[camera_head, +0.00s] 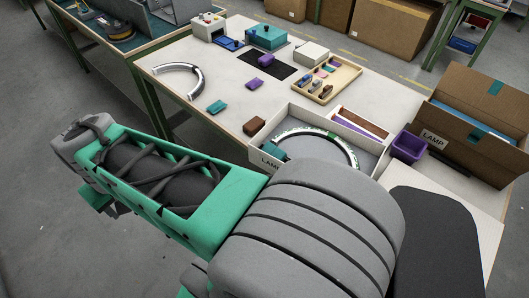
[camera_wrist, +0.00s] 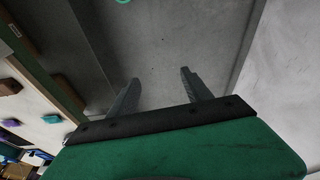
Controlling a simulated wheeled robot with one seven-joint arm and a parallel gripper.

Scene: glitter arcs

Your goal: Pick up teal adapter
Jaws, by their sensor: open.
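A small teal piece (camera_head: 217,107), which looks like the teal adapter, lies on the white table near its front left edge. A small teal piece also shows at the left of the wrist view (camera_wrist: 52,119), well to the side of the fingers. A second teal piece (camera_head: 271,151) sits inside the left end of the LAMP box. My gripper (camera_wrist: 158,78) is open with nothing between its fingers, and grey floor lies beyond them. It is off the table, apart from the teal pieces. My arm hides part of the box.
A brown block (camera_head: 254,125) lies by the white LAMP box (camera_head: 288,112). A curved white arc (camera_head: 185,78), purple pieces (camera_head: 253,84) and a wooden tray (camera_head: 327,80) are on the table. A purple bin (camera_head: 409,146) and cardboard box (camera_head: 475,115) stand right. The table's front left is mostly clear.

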